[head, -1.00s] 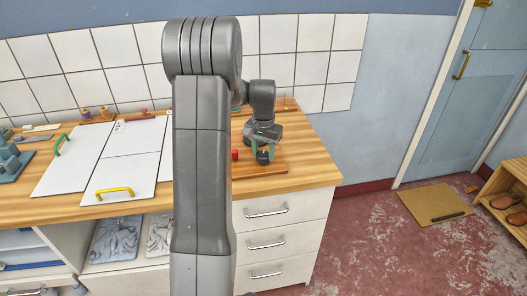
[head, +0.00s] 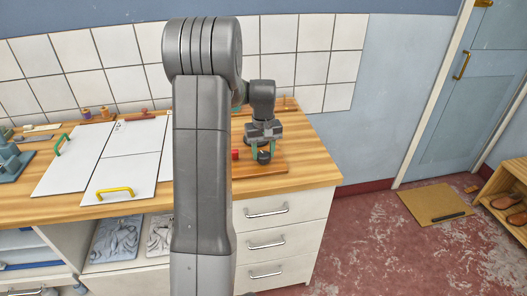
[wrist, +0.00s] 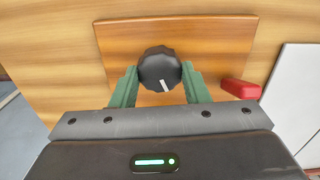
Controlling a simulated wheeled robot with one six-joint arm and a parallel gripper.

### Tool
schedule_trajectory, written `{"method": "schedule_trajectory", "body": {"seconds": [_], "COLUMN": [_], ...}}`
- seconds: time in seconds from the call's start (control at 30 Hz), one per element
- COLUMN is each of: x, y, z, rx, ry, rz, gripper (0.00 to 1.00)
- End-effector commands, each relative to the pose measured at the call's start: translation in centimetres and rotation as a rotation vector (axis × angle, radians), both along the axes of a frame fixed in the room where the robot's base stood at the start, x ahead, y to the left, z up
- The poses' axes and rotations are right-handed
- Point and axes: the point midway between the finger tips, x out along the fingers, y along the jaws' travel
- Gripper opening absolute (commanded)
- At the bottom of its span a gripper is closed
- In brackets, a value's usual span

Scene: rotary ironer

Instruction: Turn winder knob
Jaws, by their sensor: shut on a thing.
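The winder knob (wrist: 158,68) is a dark faceted knob with a white pointer line, on a wooden board (wrist: 220,40) on the counter. In the wrist view the pointer line aims down and slightly right. My gripper (wrist: 160,82) points down over the board with its two green fingers on either side of the knob, shut on it. In the head view the knob (head: 264,156) shows between the fingers of my gripper (head: 262,150).
A red block (wrist: 240,88) sits at the board's edge, close beside my right finger in the wrist view. White panels with green (head: 62,144) and yellow (head: 115,193) handles lie left on the counter. Drawers (head: 267,241) are below.

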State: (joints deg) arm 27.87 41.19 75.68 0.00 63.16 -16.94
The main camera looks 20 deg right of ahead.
Motion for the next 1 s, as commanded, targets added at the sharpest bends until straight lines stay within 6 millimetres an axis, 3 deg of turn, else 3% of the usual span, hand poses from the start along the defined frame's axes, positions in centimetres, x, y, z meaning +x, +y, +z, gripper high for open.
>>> {"method": "schedule_trajectory", "body": {"seconds": [0.5, 0.53, 0.63, 1.0], "x": [0.09, 0.09, 0.07, 0.06], "y": [-0.05, -0.05, -0.04, -0.03], "z": [0.14, 0.14, 0.12, 0.62], "rx": [-0.003, -0.003, -0.002, -0.002], "ry": [-0.004, -0.004, -0.003, -0.003], "rz": [0.020, 0.020, 0.019, 0.019], "gripper": [0.19, 0.45, 0.63, 0.63]}}
